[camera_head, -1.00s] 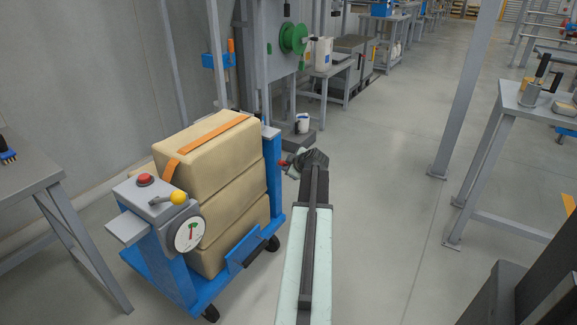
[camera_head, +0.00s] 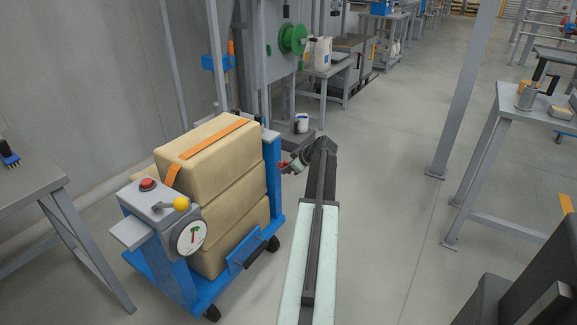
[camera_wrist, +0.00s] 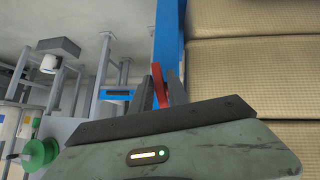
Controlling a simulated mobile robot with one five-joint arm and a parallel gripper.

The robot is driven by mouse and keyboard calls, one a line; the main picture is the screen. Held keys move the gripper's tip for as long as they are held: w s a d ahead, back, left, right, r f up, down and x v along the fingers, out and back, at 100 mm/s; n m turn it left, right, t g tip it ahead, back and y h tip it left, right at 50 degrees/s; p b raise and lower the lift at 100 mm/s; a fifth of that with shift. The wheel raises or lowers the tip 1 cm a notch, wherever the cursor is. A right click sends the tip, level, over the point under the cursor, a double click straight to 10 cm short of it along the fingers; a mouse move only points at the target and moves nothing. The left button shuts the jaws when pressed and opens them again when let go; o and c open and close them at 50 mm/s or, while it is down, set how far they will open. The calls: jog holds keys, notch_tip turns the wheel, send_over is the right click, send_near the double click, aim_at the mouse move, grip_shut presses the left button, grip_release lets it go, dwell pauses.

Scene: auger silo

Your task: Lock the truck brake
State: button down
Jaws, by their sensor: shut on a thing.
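A blue truck (camera_head: 170,262) stands at the left, loaded with tan sacks (camera_head: 208,152) held by an orange strap. Its near end carries a grey box with a red button (camera_head: 148,183), a yellow-knobbed lever (camera_head: 181,203) and a round dial (camera_head: 191,238). My gripper (camera_head: 288,165) is at the truck's far right side. In the wrist view my gripper (camera_wrist: 160,86) is shut on a red lever (camera_wrist: 158,80), which stands between its fingers beside the truck's blue frame (camera_wrist: 168,35). The lever's lower part is hidden by my gripper; only a bit of red shows in the head view.
A grey workbench (camera_head: 40,180) stands at the left edge. A grey post (camera_head: 462,90) and a table with tools (camera_head: 510,115) are at the right. Machinery with a green wheel (camera_head: 293,39) stands behind the truck. The floor (camera_head: 390,190) right of my arm is clear.

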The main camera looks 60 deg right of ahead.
jog(key=shift+m+y, duration=0.4)
jog(key=shift+y, duration=0.5)
jog(key=c, duration=1.5)
grip_release()
jog(key=shift+r, duration=0.1)
jog(key=p+v, duration=0.5)
jog(key=v, duration=0.2)
jog(key=shift+s+d+r+p, duration=0.1)
jog(key=shift+s+r+p, duration=0.15)
jog(key=shift+s+p, duration=0.15)
